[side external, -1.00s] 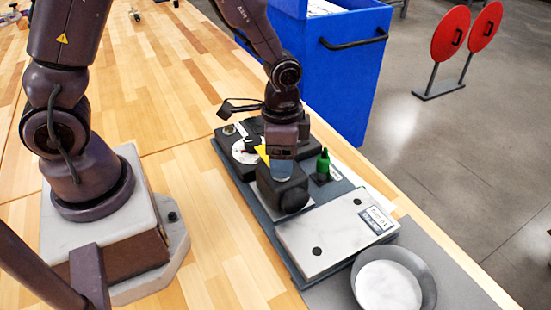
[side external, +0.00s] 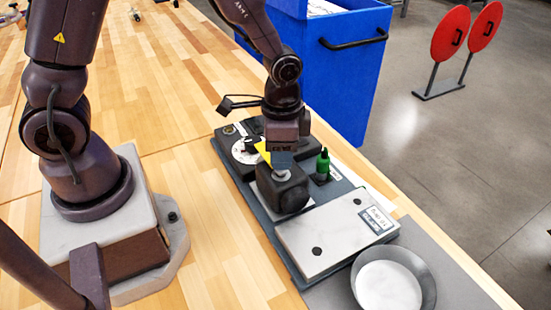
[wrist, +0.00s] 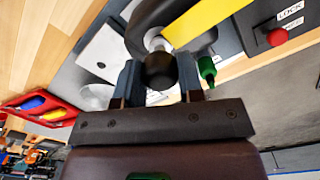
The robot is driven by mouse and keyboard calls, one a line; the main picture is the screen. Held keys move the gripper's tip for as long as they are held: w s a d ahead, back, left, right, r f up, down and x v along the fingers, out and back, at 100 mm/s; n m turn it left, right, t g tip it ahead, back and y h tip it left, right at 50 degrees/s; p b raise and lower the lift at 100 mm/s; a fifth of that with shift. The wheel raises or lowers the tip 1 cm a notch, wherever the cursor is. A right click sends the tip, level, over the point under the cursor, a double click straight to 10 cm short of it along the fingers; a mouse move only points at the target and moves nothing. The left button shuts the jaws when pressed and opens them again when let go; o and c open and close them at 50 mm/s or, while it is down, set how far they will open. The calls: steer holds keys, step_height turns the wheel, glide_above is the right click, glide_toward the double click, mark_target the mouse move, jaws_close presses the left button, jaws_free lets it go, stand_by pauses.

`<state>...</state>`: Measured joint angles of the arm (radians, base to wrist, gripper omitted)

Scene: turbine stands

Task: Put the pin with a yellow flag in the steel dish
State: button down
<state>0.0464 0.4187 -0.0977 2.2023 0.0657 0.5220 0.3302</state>
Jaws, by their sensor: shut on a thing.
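The pin shows its round black head (wrist: 160,71) between my fingers in the wrist view. Its yellow flag (wrist: 203,20) sticks out to the upper right and also shows in the side view (side external: 262,151). My gripper (side external: 281,160) is shut on the pin's head, just above a black block (side external: 283,190) with a pale metal ring on top. How far the pin's shaft sits in the block is hidden. The steel dish (side external: 427,290), round and grey with a pale inside, is at the lower right of the side view, beyond the light plate.
A light grey labelled plate (side external: 335,235) lies between the block and the dish. A green bottle (side external: 323,163) stands close to the right of my gripper. A white dial (side external: 245,150) is to its left. A blue bin (side external: 330,70) stands behind.

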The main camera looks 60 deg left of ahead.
steer(key=shift+r, duration=0.3)
steer(key=shift+r, duration=1.95)
steer(key=s+d+m, duration=0.3)
steer(key=d+m, duration=0.4)
steer(key=d, duration=0.1)
steer(key=s+d+m, duration=0.4)
steer(key=d+m, duration=0.3)
steer(key=d, duration=0.2)
steer(key=m, duration=0.4)
glide_above(372, 301)
steer(key=shift+f, duration=6.05)
